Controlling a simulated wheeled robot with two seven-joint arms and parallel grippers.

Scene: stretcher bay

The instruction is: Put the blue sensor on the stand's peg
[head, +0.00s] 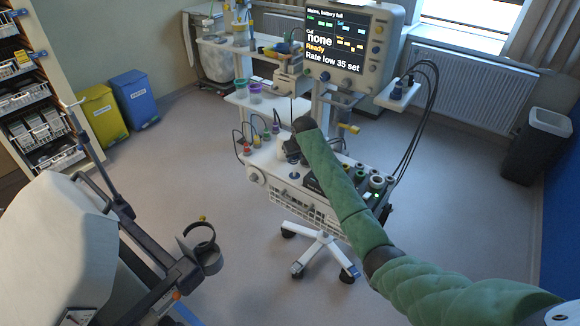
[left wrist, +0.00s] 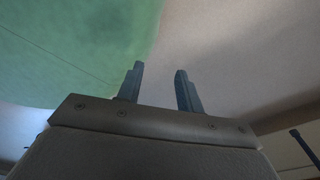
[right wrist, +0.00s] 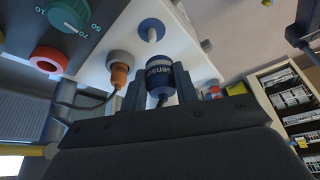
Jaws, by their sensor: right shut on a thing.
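The blue sensor (right wrist: 158,76), a dark blue cylinder with white lettering and a cable end, is between the fingers of my right gripper (right wrist: 160,92), which is shut on it. The peg (right wrist: 151,29), short and pale on a round blue base, stands on the stand's white top just beyond the sensor. The sensor looks apart from the peg. In the head view my right gripper (head: 291,155) is over the stand's top (head: 268,164), partly behind my arm; the blue peg base (head: 293,175) shows below it. My left gripper (left wrist: 160,88) is open and empty, seen only in the left wrist view.
An orange plug (right wrist: 119,75) in a grey socket is close beside the sensor. Several coloured plugs with cables line the stand's left side. A monitor (head: 345,40) rises behind. A stretcher (head: 60,240) with a cup holder is at the left. Floor between is clear.

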